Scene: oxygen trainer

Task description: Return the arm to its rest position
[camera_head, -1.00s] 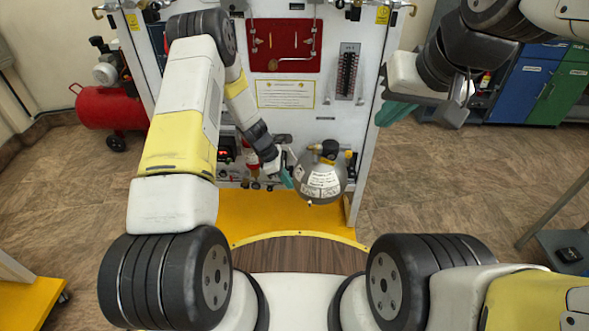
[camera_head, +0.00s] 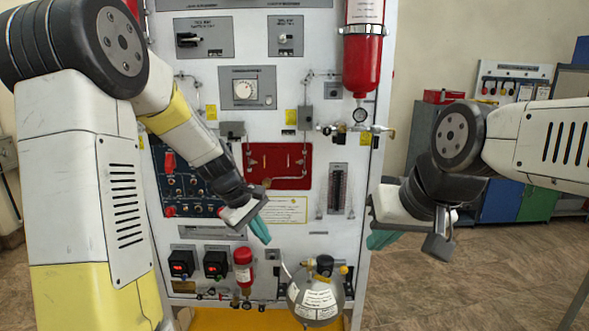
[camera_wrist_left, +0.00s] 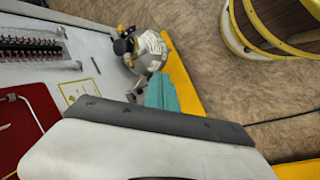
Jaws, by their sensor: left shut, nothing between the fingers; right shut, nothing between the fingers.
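My left arm reaches in from the left in the head view, and my left gripper (camera_head: 259,228) is in front of the white trainer panel (camera_head: 300,240). Its teal fingers are shut and empty, above and left of the grey round tank (camera_head: 318,298). In the left wrist view the teal fingers (camera_wrist_left: 170,93) show together beside the tank (camera_wrist_left: 148,52). My right gripper (camera_head: 381,240) hangs at the right of the panel, its teal fingers shut with nothing between them. Its fingers are partly hidden behind the gripper body.
The panel carries a red cylinder (camera_head: 362,60), a red board (camera_head: 280,165), a small red bottle (camera_head: 243,268) and black gauges (camera_head: 215,262). A yellow base (camera_head: 215,320) is at the bottom. Blue and green cabinets (camera_head: 535,203) stand at the back right. Floor at the right is open.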

